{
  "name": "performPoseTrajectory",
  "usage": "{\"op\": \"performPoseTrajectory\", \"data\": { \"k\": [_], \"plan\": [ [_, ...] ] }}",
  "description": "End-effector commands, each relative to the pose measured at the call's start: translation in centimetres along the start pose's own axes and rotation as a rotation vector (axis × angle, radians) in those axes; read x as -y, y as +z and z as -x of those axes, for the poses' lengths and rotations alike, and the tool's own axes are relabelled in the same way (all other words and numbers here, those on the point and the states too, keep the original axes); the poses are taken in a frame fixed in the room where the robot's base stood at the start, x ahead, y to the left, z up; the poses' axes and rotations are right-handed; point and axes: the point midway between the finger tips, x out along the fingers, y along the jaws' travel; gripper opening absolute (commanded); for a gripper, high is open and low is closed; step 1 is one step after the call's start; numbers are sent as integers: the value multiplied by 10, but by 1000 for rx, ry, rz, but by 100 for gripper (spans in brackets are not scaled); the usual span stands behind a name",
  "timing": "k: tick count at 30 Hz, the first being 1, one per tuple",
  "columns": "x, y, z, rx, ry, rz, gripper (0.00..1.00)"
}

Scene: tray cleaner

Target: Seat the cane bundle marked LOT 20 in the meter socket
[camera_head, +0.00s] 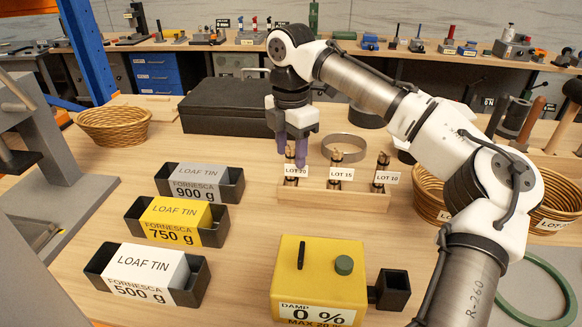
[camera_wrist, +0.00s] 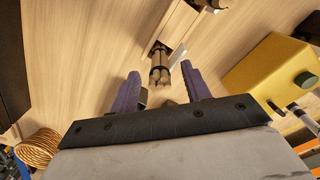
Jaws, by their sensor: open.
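The cane bundle marked LOT 20 (camera_head: 289,156) stands upright at the left end of a wooden rack (camera_head: 335,200). Its white label faces the body camera. My gripper (camera_head: 291,158) is open, pointing down at this bundle with its purple fingers on either side of its top. In the wrist view the bundle (camera_wrist: 160,68) shows between the fingertips (camera_wrist: 160,76), with a gap to each finger. The yellow damp meter (camera_head: 318,272) reads 0 % and stands in front of the rack. Its black square socket (camera_head: 376,290) is on its right side and looks empty. The meter also shows in the wrist view (camera_wrist: 262,75).
Bundles LOT 15 (camera_head: 337,158) and LOT 10 (camera_head: 382,163) stand to the right in the rack. A metal ring (camera_head: 344,145) and a black case (camera_head: 225,107) lie behind. Several loaf tins (camera_head: 199,182) are at left. Bare table lies between rack and meter.

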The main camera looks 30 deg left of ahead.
Motion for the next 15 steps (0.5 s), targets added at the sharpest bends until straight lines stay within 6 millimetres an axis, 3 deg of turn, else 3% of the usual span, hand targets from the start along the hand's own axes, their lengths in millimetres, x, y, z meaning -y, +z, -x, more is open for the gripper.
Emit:
{"op": "performPoseTrajectory", "data": {
  "k": [4, 11, 15],
  "plan": [
    [0, 0, -13, 0, -1, 0, 47],
    [0, 0, -15, -1, 1, 0, 47],
    [0, 0, -15, -1, 1, 0, 29]
  ]
}}
